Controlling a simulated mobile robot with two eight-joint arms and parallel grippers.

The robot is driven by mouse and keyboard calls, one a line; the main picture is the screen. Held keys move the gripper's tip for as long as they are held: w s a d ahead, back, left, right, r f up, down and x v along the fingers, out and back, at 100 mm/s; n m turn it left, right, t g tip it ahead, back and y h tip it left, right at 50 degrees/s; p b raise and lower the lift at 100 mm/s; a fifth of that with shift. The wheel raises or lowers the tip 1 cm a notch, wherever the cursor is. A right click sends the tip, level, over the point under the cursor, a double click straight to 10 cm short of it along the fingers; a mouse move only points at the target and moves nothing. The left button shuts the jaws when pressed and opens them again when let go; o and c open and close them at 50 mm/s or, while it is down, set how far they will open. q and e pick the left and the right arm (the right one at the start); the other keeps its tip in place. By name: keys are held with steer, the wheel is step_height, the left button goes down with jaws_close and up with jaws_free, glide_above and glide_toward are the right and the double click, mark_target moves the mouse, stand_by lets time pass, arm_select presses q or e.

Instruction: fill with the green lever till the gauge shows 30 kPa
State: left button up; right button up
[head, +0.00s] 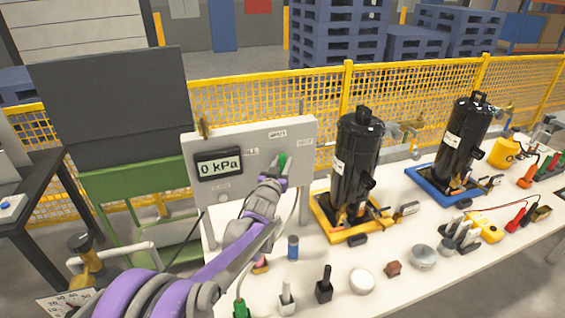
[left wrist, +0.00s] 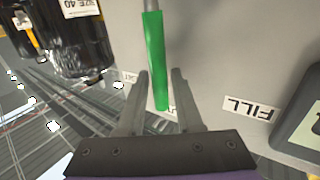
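The green lever (head: 282,161) is on the light grey panel (head: 299,140), to the right of the display. It also shows in the left wrist view (left wrist: 155,55), its free end reaching between my left fingers. My left gripper (head: 273,177) is at the lever. In the left wrist view my left gripper (left wrist: 160,78) is open, with one finger on each side of the lever and gaps beside it. The gauge display (head: 219,165) reads 0 kPa. A FILL label (left wrist: 251,108) is beside the lever in the left wrist view. My right gripper is not in view.
Two black compressors (head: 355,165) (head: 464,140) stand on yellow and blue bases right of the panel. Several small parts, including a white round lid (head: 362,281) and a blue can (head: 293,247), are on the white table (head: 395,288). A yellow mesh fence (head: 240,105) runs behind.

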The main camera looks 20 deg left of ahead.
arm_select(q)
jaws_close()
stand_by(1.4)
